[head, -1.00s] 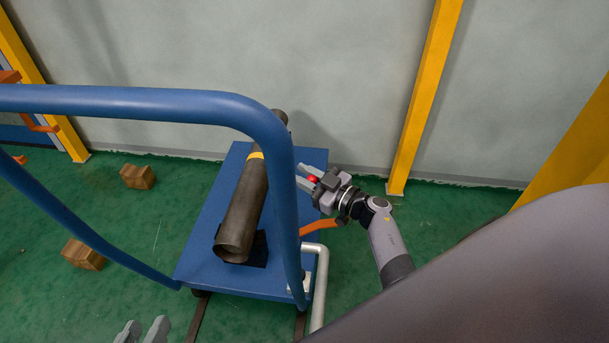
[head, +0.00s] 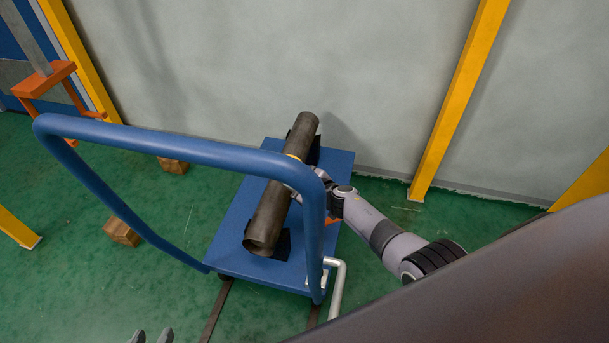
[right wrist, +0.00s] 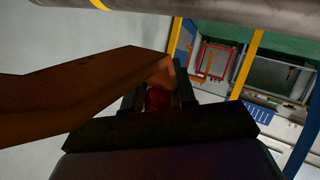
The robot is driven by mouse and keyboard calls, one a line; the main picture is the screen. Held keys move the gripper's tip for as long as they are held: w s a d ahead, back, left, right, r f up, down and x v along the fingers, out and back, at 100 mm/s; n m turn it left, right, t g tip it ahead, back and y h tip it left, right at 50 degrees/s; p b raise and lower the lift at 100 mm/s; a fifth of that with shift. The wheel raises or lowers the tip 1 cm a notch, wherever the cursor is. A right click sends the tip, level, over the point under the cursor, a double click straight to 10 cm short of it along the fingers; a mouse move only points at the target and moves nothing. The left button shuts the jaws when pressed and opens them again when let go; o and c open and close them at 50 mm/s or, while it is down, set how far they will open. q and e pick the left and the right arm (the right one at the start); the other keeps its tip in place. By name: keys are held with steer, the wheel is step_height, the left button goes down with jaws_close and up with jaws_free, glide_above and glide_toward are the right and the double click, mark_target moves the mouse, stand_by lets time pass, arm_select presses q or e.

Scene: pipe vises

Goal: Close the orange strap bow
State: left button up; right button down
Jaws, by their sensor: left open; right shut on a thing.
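The dark pipe (head: 280,195) lies along the blue cart (head: 235,225), with a yellow band partly showing near its middle. A small part of the orange strap bow (head: 331,221) shows beside the pipe, below my right arm. In the right wrist view the bow (right wrist: 80,92) is a dark orange bar reaching to the jaws. My right gripper (right wrist: 158,97) is shut on a red knob there, at the bow's end. In the head view the cart's handle partly hides that gripper at the pipe's right side. My left gripper (head: 152,337) is open and empty at the bottom edge, only its fingertips showing.
The cart's blue tube handle (head: 200,148) arches in front of the pipe and my right gripper. Wooden blocks (head: 122,232) lie on the green floor at the left. An orange frame (head: 45,80) stands at the far left. Yellow posts (head: 460,95) stand along the wall.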

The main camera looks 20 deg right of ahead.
steer(key=shift+w+a+f+g+h, duration=0.2)
steer(key=shift+w+a+f+g, duration=0.05)
steer(key=shift+w+a, duration=0.25)
steer(key=shift+w+a+f+g+h, duration=0.25)
steer(key=shift+w+a, duration=0.1)
steer(key=shift+a, duration=0.25)
arm_select(q)
steer(key=shift+d+b, duration=0.3)
steer(key=shift+b, duration=0.05)
arm_select(e)
steer(key=shift+w+a+f+n, duration=0.3)
steer(key=shift+w+a, duration=0.2)
steer(key=shift+a, duration=0.1)
arm_select(q)
steer(key=shift+w, duration=0.1)
arm_select(e)
steer(key=c, duration=0.9)
jaws_free()
arm_select(q)
steer(key=shift+a, duration=0.1)
arm_select(e)
steer(key=shift+g+h, duration=0.25)
steer(key=shift+g, duration=0.05)
arm_select(q)
steer(key=shift+r, duration=0.15)
